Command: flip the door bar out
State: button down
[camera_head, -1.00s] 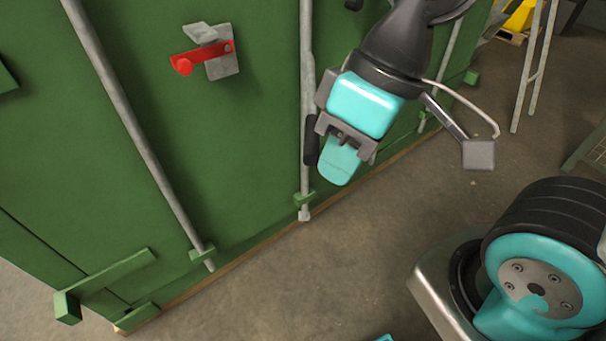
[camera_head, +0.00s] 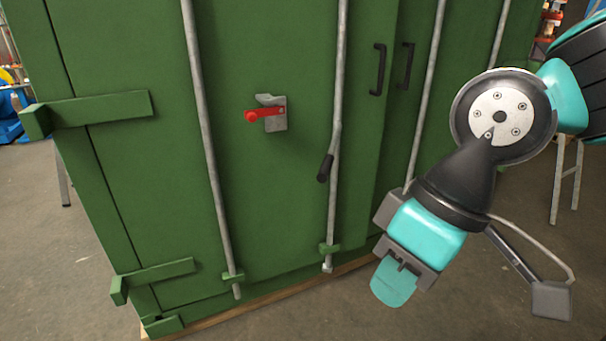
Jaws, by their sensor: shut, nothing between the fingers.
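The green container's door carries long grey vertical bars. One bar (camera_head: 336,130) bends near its middle and has a short black grip (camera_head: 325,167) sticking out; I take it as the door bar. Another straight bar (camera_head: 208,150) stands left of it. A red lever (camera_head: 265,115) on a grey bracket sits on the door panel between these two bars. My gripper (camera_head: 394,283) is shut and empty, pointing down, to the right of and below the black grip and apart from it.
Black handles (camera_head: 378,69) sit by the door seam. Green hinge arms (camera_head: 98,109) stick out on the left side. Bare floor (camera_head: 290,318) lies in front of the container. Trestle legs (camera_head: 566,180) stand behind my arm at the right.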

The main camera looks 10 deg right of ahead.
aim_at(331, 162)
jog(key=u, duration=0.55)
jog(key=i, duration=0.9)
jog(key=u, duration=0.35)
